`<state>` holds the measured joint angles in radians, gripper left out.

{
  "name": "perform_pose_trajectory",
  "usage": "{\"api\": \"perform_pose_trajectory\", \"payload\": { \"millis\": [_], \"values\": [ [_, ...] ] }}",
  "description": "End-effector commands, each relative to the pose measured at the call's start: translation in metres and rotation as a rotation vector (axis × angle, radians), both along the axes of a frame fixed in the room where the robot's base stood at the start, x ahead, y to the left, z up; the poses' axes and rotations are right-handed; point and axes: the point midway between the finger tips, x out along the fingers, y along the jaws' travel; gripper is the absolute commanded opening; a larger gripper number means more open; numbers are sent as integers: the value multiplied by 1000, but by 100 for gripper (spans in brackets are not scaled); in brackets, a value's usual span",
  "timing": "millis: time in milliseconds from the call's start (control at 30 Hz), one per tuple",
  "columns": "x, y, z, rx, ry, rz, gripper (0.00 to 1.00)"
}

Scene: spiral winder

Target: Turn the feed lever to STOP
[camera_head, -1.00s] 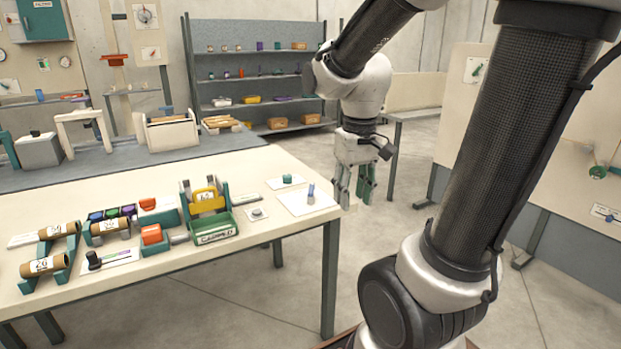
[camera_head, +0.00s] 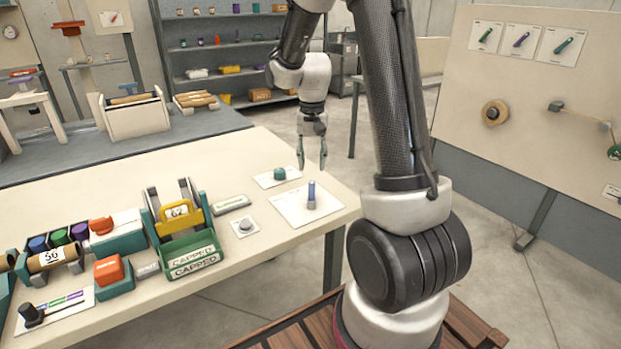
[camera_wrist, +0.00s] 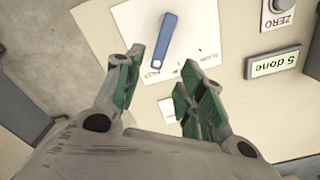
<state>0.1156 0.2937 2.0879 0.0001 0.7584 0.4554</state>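A blue lever (camera_head: 311,195) stands on a white card (camera_head: 293,211) near the table's right end. In the wrist view the blue lever (camera_wrist: 165,38) lies slanted across its card (camera_wrist: 127,22), beyond my fingertips. The printing on the card is too small to read, so I cannot tell which mark it points at. My gripper (camera_head: 311,160) hangs above the table's right end, behind the lever in the head view. In the wrist view my gripper (camera_wrist: 160,76) has its green fingers apart with nothing between them.
A teal knob (camera_head: 279,173) sits on a smaller card behind the lever. A ZERO button (camera_wrist: 280,8) and a "5 done" display (camera_wrist: 274,62) are nearby. A green tray (camera_head: 188,248) stands left. Several levers (camera_head: 522,40) hang on the right-hand board.

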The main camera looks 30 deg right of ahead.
Motion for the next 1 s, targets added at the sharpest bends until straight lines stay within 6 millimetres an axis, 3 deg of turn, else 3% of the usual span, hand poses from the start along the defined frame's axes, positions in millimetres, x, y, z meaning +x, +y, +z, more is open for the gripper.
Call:
{"api": "perform_pose_trajectory", "payload": {
  "millis": [433,833,1000],
  "values": [
    [-1,0,-65,0,4,-6,39],
    [0,0,-77,0,1,-6,39],
    [0,0,-76,0,1,-6,10]
  ]
}}
